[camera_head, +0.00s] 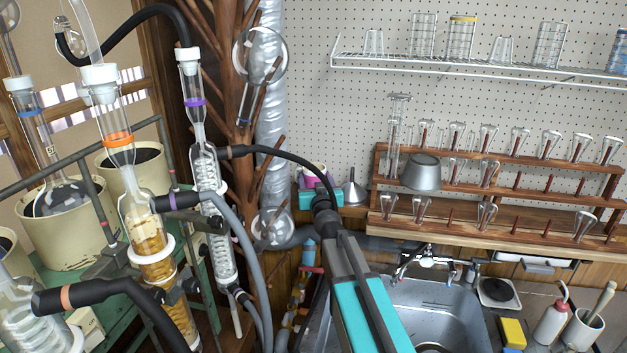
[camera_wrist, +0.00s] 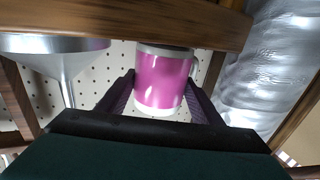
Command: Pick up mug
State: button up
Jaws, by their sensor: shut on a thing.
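The mug (camera_wrist: 160,85) is pink-magenta with a pale rim. In the wrist view it sits between the two dark fingers of my gripper (camera_wrist: 163,98), which are shut on its sides. A wooden board crosses in front of its upper edge. In the head view my gripper (camera_head: 317,185) is at the far end of my teal arm, left of the wooden rack. Only a small purple-pink part of the mug (camera_head: 312,170) shows there.
A metal funnel (camera_wrist: 62,55) stands close beside the mug; it also shows in the head view (camera_head: 352,190). A silvery duct (camera_wrist: 275,65) is on the other side. The wooden rack (camera_head: 500,192) holds glassware and a metal beaker (camera_head: 422,172). A sink (camera_head: 435,305) lies below.

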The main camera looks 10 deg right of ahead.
notch_tip(320, 180, up, 10)
jog(key=p, duration=0.9)
jog(key=shift+f, duration=0.25)
dwell(0.5)
